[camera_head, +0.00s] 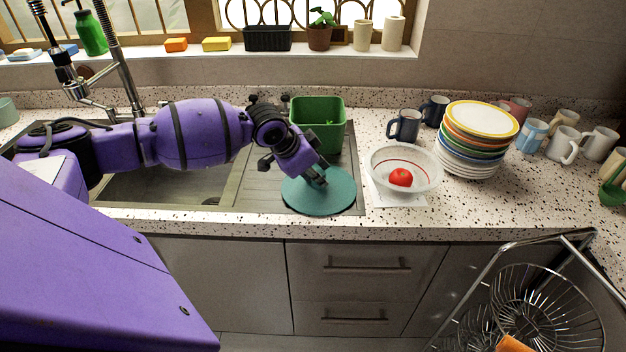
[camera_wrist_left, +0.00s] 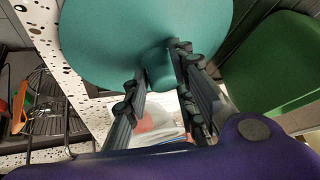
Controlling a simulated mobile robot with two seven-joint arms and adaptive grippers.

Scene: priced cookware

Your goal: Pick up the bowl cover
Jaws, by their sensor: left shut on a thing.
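The bowl cover (camera_head: 318,196) is a round teal disc with a small knob. In the head view it is over the right part of the sink's drainboard, close to the counter's front edge. My left gripper (camera_head: 316,178) reaches it from above. In the left wrist view the cover (camera_wrist_left: 110,40) fills the upper part, and my left gripper (camera_wrist_left: 160,80) has its fingers shut on the knob. Whether the cover touches the drainboard is hard to tell. A clear bowl (camera_head: 405,168) with a red rim line and a tomato (camera_head: 400,177) inside stands to the right. My right gripper is not in view.
A green bin (camera_head: 318,122) stands just behind the cover. Mugs (camera_head: 404,126) and a plate stack (camera_head: 480,135) stand right of the bin, around the bowl. The sink (camera_head: 165,185) is to the left. A wire rack (camera_head: 540,300) is at lower right.

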